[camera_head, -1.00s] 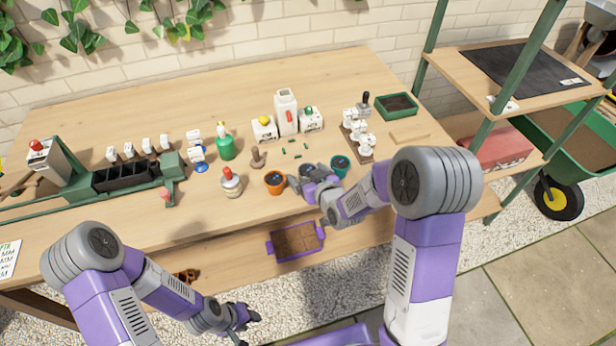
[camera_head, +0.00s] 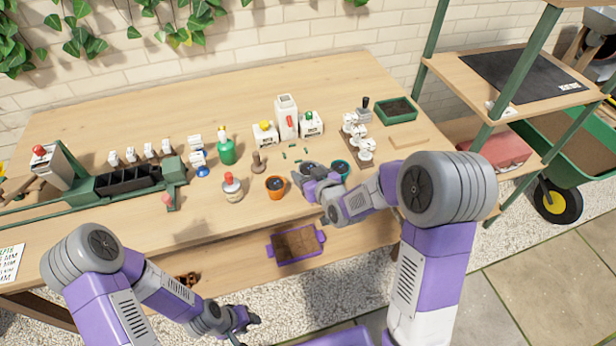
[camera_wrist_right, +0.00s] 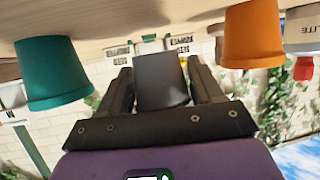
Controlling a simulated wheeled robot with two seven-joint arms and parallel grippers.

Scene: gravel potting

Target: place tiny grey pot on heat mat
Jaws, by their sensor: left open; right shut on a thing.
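The tiny grey pot (camera_wrist_right: 162,80) is between the fingers of my right gripper (camera_wrist_right: 163,95) in the right wrist view, and the gripper is shut on it. In the head view my right gripper (camera_head: 307,182) is low over the workbench, between the orange and teal pots, and partly hides the grey pot (camera_head: 309,167). I cannot tell whether the pot touches the bench. The heat mat, seemingly the flat black sheet (camera_head: 500,72), lies on the upper shelf at the right. My left gripper (camera_head: 247,326) is open and empty in front of the bench.
An orange pot (camera_head: 276,188) and a teal pot (camera_head: 341,167) stand close on either side. Bottles and white boxes stand behind. A green shelf post (camera_head: 515,72) rises before the mat. A purple-handled tray (camera_head: 297,245) sits below the bench front.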

